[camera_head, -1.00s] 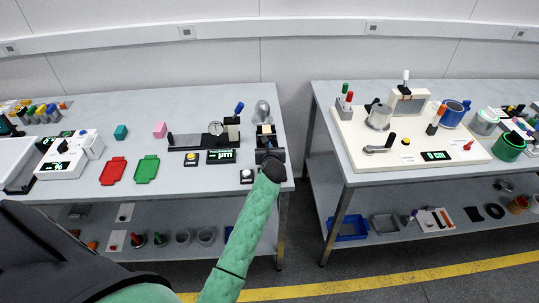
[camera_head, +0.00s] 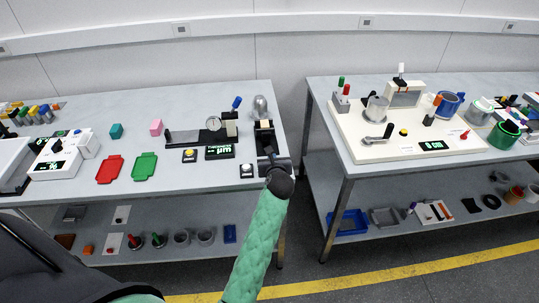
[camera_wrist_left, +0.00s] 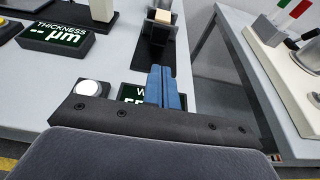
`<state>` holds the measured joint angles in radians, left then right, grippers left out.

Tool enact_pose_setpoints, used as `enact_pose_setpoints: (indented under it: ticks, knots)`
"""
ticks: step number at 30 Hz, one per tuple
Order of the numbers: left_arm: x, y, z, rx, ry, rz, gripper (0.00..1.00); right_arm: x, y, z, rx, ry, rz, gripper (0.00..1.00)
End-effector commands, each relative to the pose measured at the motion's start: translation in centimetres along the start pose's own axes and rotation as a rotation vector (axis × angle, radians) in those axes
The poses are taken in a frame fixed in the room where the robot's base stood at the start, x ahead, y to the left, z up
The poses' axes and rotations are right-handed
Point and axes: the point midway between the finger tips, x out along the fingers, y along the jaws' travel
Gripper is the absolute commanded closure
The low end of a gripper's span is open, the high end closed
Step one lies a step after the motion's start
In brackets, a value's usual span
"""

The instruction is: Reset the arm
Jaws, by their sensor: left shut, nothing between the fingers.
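My left gripper (camera_head: 269,150) reaches over the right end of the left bench, at the end of my green-sleeved arm. In the left wrist view its two blue fingers (camera_wrist_left: 166,88) are together with nothing between them. They stand in front of a display (camera_wrist_left: 135,93) that they partly hide. A white round button (camera_wrist_left: 88,88) is left of the fingers, and a dark stand with a beige block (camera_wrist_left: 161,16) is beyond them. My right gripper does not show.
The left bench holds a thickness display (camera_head: 219,152), a dial gauge (camera_head: 213,123), a red tray (camera_head: 110,169) and a green tray (camera_head: 145,166). A second bench with a white board (camera_head: 362,143) and several parts stands right, across a gap. Bins sit on the lower shelves.

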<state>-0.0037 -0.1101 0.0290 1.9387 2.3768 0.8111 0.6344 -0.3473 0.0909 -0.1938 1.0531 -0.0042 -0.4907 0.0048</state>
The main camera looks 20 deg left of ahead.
Motion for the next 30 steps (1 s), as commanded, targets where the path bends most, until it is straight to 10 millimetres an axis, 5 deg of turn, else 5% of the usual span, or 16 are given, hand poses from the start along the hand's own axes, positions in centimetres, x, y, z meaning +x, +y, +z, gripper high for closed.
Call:
enact_pose_setpoints:
  ticks: [7,17,30]
  knots:
    - [-2.1,0.0,-0.1,0.001,0.000,0.000,1.00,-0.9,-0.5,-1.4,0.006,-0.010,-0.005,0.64]
    - [-2.5,0.0,0.0,0.024,-0.001,0.000,1.00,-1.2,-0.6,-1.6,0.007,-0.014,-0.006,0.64]
    - [-3.4,-2.4,5.8,0.428,-0.379,-0.040,1.00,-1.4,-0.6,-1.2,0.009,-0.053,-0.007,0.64]
